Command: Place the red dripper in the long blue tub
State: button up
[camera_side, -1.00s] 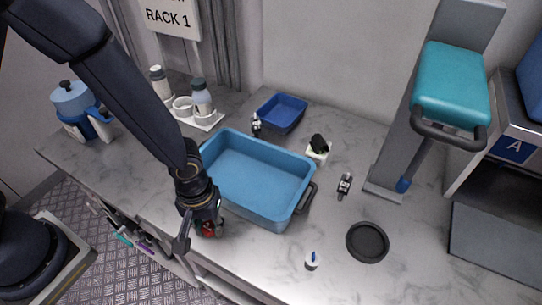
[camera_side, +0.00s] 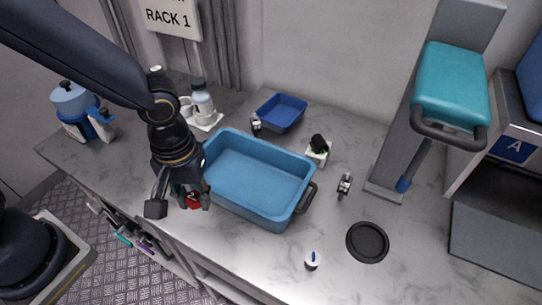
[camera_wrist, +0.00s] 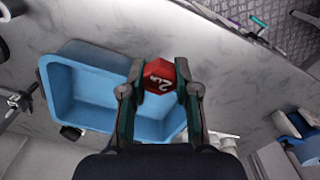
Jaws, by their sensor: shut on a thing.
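The red dripper (camera_side: 193,200) is between my gripper's fingers, mostly covered by them in the side view. In the wrist view the red dripper (camera_wrist: 160,76) shows a white marking on its face. My gripper (camera_side: 190,204) is shut on it, just left of the long blue tub (camera_side: 262,209) in the side view. The tub is empty and open at the top. In the wrist view my gripper (camera_wrist: 160,80) overlaps the right part of the tub (camera_wrist: 88,55).
A small dark blue tray (camera_side: 281,112) stands behind the tub. A black round dish (camera_side: 367,242) and a small white pot (camera_side: 312,260) lie to the right. Bottles and cups (camera_side: 203,104) stand at the back left. The front right counter is largely clear.

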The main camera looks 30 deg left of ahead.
notch_tip(320, 180, up, 3)
jog(key=a, duration=0.3)
jog(key=n, duration=0.1)
send_over(244, 194)
jog(key=f, duration=0.9)
jog(key=shift+s+a, duration=0.15)
jog(key=shift+s, duration=0.25)
jog(key=shift+w+f, duration=0.2)
jog(key=shift+f, duration=0.1)
jog(key=shift+w+f, duration=0.15)
jog(key=shift+f, duration=1.55)
jog(key=shift+f, duration=0.2)
jog(key=o, duration=0.8)
jog(key=shift+c, duration=0.2)
